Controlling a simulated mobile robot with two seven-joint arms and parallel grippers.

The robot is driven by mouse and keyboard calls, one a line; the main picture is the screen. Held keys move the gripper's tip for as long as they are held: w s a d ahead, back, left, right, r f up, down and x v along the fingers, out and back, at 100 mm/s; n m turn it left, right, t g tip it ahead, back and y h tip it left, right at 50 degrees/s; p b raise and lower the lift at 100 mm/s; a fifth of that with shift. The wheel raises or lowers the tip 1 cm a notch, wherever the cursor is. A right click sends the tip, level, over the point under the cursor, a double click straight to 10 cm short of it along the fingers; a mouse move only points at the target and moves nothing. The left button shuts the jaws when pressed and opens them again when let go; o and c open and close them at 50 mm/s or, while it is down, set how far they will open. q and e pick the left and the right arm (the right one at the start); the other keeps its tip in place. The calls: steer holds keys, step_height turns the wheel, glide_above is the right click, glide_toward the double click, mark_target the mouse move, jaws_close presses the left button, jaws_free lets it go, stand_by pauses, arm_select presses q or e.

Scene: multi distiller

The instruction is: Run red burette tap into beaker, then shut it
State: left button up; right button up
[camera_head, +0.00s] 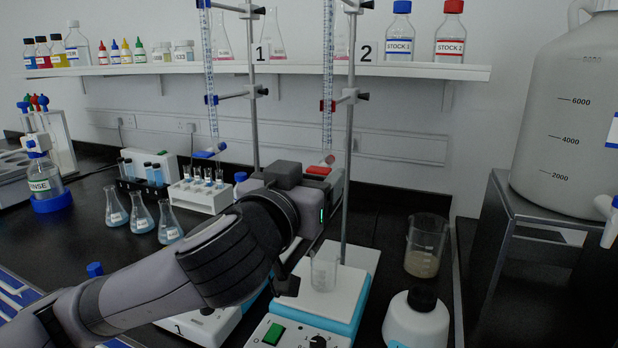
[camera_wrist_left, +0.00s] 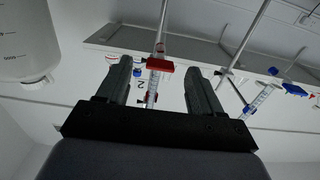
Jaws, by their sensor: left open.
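The red burette (camera_head: 327,85) is clamped on the stand marked 2. Its red tap (camera_head: 318,170) is low on the tube; it also shows in the left wrist view (camera_wrist_left: 160,65). My left gripper (camera_head: 312,182) is at the tap. In the left wrist view my left gripper (camera_wrist_left: 157,88) has its two fingers apart, with the burette and tap showing between them; I cannot tell whether they touch it. A small clear beaker (camera_head: 323,270) stands on the white stirrer plate (camera_head: 345,280) below. The burette's tip is hidden by my gripper. My right gripper is not in view.
A blue-tapped burette (camera_head: 207,60) hangs on stand 1 at the left. A beaker with cloudy liquid (camera_head: 425,245) and a white bottle (camera_head: 417,318) stand to the right. Flasks (camera_head: 142,218) and a tube rack (camera_head: 200,195) are at the left.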

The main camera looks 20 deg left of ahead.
mark_target(316, 173)
arm_select(q)
steer(key=shift+w+p, duration=0.4)
steer(key=shift+w, duration=2.3)
steer(key=c, duration=1.1)
